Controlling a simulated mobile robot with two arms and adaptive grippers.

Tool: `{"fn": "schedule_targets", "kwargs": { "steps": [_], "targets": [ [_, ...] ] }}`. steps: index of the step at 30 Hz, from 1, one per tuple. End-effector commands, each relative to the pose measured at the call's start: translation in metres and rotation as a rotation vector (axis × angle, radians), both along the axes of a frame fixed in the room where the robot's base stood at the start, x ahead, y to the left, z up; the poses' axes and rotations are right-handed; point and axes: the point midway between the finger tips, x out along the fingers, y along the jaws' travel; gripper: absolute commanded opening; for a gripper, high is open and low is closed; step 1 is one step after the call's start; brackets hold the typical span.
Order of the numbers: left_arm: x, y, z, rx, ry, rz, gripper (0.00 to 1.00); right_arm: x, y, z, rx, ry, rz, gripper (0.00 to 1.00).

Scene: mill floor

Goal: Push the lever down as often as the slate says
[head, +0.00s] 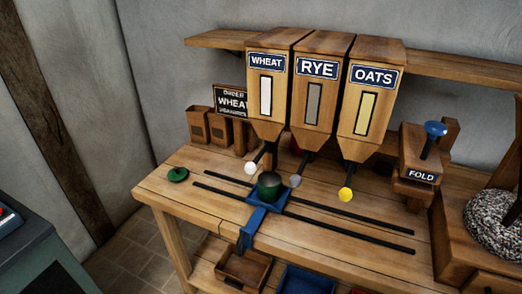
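The slate (231,101) stands at the back of the bench, partly behind the wheat hopper. It reads "ORDER" and "WHEAT"; its lowest line is too small to read. The wheat hopper (265,120) has a lever with a white ball (250,168). The rye hopper (314,123) has a grey ball lever (295,181), and the oats hopper (360,128) has a yellow ball lever (346,195). A dark green cup (268,187) stands on a blue carriage (250,224), between the white and grey balls. Neither gripper shows.
Two black rails (350,221) run along the wooden bench (215,211). A green disc (178,175) lies at the left. A FOLD device (417,158) with a blue knob (435,129) stands at the right. Wooden boxes (198,125) stand behind; bins (243,270) sit below.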

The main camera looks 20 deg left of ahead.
Motion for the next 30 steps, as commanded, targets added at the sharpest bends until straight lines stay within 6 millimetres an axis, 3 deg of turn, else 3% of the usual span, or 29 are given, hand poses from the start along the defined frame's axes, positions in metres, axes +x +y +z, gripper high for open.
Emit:
{"fn": "schedule_targets", "kwargs": {
  "steps": [6,15,30],
  "targets": [
    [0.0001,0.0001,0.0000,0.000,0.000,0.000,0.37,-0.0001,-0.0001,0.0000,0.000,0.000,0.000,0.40],
    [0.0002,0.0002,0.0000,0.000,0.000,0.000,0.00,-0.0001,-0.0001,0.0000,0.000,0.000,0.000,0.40],
    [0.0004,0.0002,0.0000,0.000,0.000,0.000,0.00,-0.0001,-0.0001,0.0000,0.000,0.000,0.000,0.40]
  ]
}}
